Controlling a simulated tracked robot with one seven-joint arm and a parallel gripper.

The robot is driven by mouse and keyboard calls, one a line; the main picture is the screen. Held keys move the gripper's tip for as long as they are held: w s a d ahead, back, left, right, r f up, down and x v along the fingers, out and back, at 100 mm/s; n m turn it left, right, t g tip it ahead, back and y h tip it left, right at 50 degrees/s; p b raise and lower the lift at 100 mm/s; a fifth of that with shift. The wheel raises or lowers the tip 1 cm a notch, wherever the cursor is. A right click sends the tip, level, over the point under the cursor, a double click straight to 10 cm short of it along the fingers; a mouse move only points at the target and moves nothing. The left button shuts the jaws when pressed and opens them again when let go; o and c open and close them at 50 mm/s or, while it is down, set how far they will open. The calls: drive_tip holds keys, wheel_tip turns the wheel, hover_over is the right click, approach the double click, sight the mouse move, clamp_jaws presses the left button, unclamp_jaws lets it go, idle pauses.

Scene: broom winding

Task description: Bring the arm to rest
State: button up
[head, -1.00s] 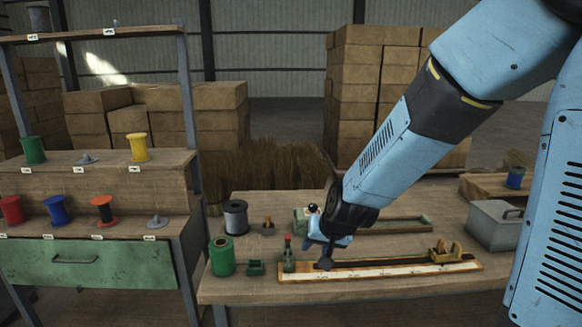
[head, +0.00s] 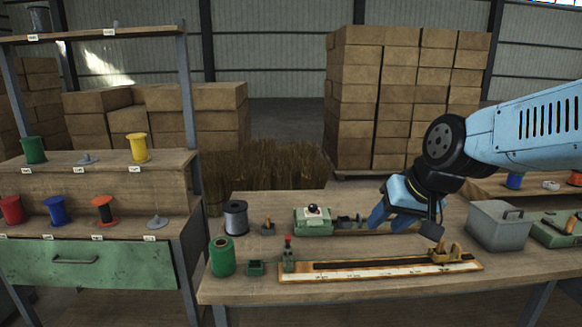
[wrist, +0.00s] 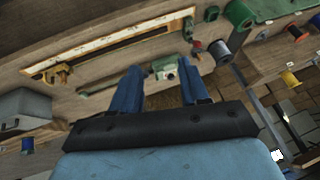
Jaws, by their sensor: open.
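My gripper (head: 382,216) is over the back right part of the workbench (head: 350,287) in the head view, with blue fingers pointing down and to the left. In the wrist view its two blue fingers (wrist: 163,75) stand apart with nothing between them. The gripper is empty and looks raised above the bench top. My arm comes in from the right edge of the head view, bent at a dark round joint.
A long ruled strip (head: 380,269) lies along the bench front. A green device (head: 313,221), a grey spool (head: 236,218) and a green spool (head: 222,256) stand left. A grey lidded box (head: 494,226) stands right of my gripper. Shelves with spools (head: 138,147) are at far left.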

drive_tip(key=s+d+r+h, duration=0.3)
drive_tip(key=s+d+r, duration=0.1)
drive_tip(key=s, duration=0.4)
drive_tip(key=shift+d, duration=0.3)
idle(0.5)
